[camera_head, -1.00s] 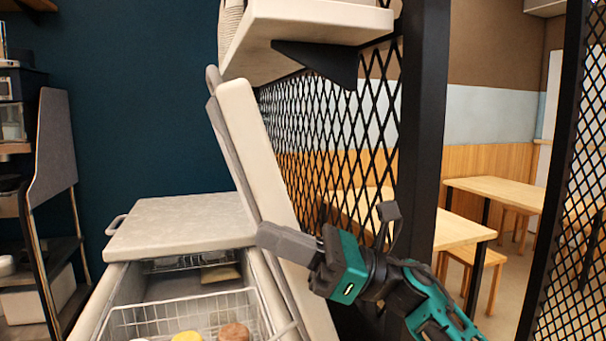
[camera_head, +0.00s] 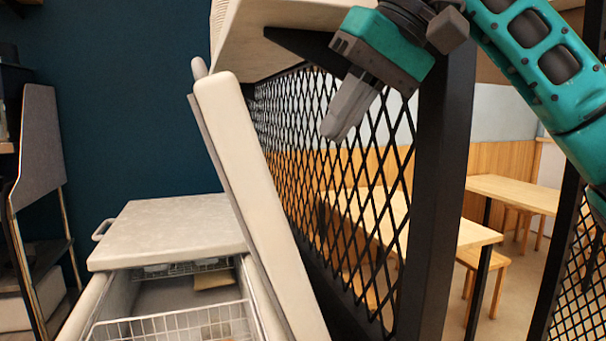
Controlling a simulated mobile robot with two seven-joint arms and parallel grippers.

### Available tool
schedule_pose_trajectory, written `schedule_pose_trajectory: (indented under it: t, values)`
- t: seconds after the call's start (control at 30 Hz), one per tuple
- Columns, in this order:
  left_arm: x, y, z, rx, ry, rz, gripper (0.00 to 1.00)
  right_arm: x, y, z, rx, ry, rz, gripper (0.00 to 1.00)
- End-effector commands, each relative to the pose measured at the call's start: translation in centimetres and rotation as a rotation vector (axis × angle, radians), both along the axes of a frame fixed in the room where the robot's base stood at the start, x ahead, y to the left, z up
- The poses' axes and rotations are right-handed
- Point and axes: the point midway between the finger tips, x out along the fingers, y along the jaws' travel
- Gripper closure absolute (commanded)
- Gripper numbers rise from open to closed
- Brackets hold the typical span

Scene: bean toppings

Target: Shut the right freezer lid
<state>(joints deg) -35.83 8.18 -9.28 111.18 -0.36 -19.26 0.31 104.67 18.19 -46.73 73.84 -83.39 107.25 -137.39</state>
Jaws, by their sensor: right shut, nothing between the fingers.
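The right freezer lid (camera_head: 258,190) stands open, tilted steeply up along the right side of the freezer, its top under the wall shelf. The freezer's left lid (camera_head: 170,229) lies flat and shut. The open part of the freezer shows a white wire basket (camera_head: 170,325). My right gripper (camera_head: 335,132) is raised, to the right of the lid's upper part and in front of the lattice. Its fingers are together, pointing down and left, with nothing between them. It appears apart from the lid. My left gripper is out of view.
A black lattice partition (camera_head: 345,180) with a thick post (camera_head: 437,190) stands right of the lid. A pale shelf (camera_head: 270,35) with a dark bracket hangs above. A dark shelf rack (camera_head: 38,170) is at left. Wooden tables (camera_head: 515,193) stand beyond the partition.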

Motion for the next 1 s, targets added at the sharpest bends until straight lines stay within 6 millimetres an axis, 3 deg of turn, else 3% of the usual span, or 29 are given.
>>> schedule_pose_trajectory:
  t: [0.17,0.6,1.0]
  values:
    - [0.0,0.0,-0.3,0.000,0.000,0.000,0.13,0.3,0.3,-1.0,-0.022,-0.015,0.003,1.00]
    - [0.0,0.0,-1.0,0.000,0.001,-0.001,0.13,1.6,4.0,-7.2,-0.018,-0.013,0.004,1.00]
    - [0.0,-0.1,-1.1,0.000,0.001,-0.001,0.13,1.9,4.6,-8.2,-0.016,-0.014,0.002,1.00]
